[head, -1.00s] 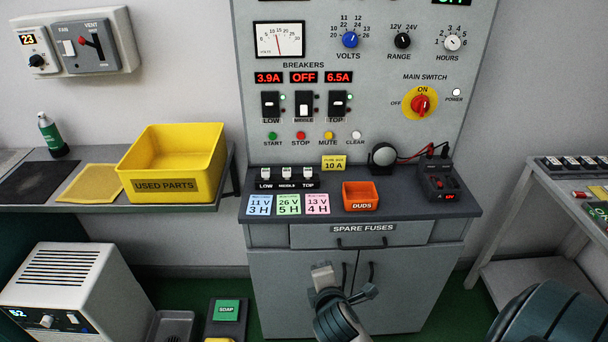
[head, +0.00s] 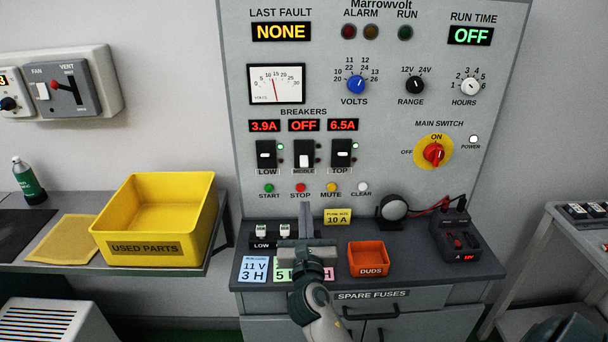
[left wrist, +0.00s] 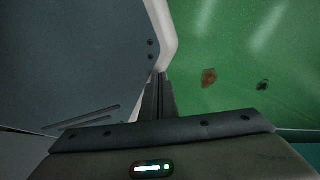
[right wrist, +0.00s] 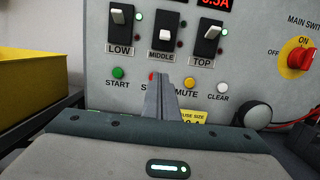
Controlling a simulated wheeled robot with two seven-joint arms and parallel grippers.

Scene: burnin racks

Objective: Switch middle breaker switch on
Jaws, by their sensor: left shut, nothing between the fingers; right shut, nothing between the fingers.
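The middle breaker switch (head: 304,155) is a black rocker with its white lever at the low end, under a red display (head: 304,125) reading OFF. It also shows in the right wrist view (right wrist: 165,34), lever down. The low breaker (head: 266,154) and top breaker (head: 341,153) have their levers up, with green lamps lit beside them. My right gripper (head: 305,207) is shut and empty, in front of the panel and below the middle switch, apart from it. In the right wrist view its fingertips (right wrist: 165,82) cover part of the STOP label. My left gripper (left wrist: 160,80) is shut and empty over the green floor.
Below the breakers are the START, STOP, MUTE and CLEAR buttons (head: 269,188). The bench holds an orange DUDS bin (head: 367,259), a round black-rimmed device (head: 392,207) and a tester (head: 456,237). A yellow bin (head: 155,215) stands left.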

